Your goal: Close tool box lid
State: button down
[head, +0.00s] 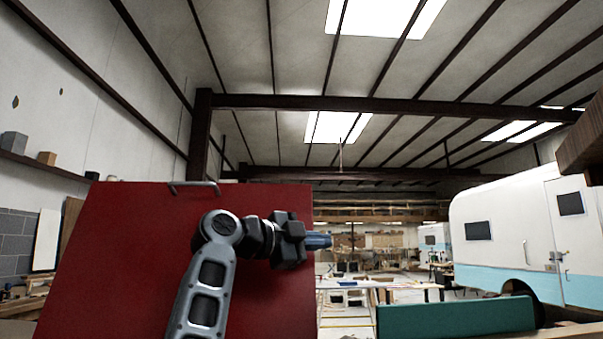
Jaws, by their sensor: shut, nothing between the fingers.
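The red tool box lid (120,250) stands raised as a broad flat panel at the lower left of the head view. A grey handle (195,185) sits at its top edge. The tool box body is not visible, as the lower part of the lid runs out of the frame. My gripper (321,241) is shut and empty, in front of the lid at its right edge, pointing right and away. My arm covers part of the lid's lower right. I cannot tell whether the gripper touches the lid.
A teal box-like object (455,317) lies at the lower right. A white and light-blue camper (510,240) stands behind it. A brown wooden edge (580,145) juts in at the upper right. Workbenches (375,285) stand far back. A wall shelf (45,165) is at left.

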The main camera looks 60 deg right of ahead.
notch_tip(320, 180, up, 11)
jog(key=w+d+n+t+y+p, duration=0.1)
jog(key=w+n+t+y, duration=0.1)
jog(key=t+y, duration=0.3)
jog(key=n+t+y+p, duration=0.1)
jog(key=n+t+y, duration=0.35)
jog(key=t, duration=0.25)
send_near(301, 185)
jog(key=p+x, duration=0.4)
jog(key=x, duration=0.1)
jog(key=shift+f, duration=0.25)
jog(key=shift+w+d+f+p, duration=0.3)
jog(key=shift+w+d+p, duration=0.05)
jog(key=shift+d, duration=0.05)
jog(key=shift+f, duration=0.1)
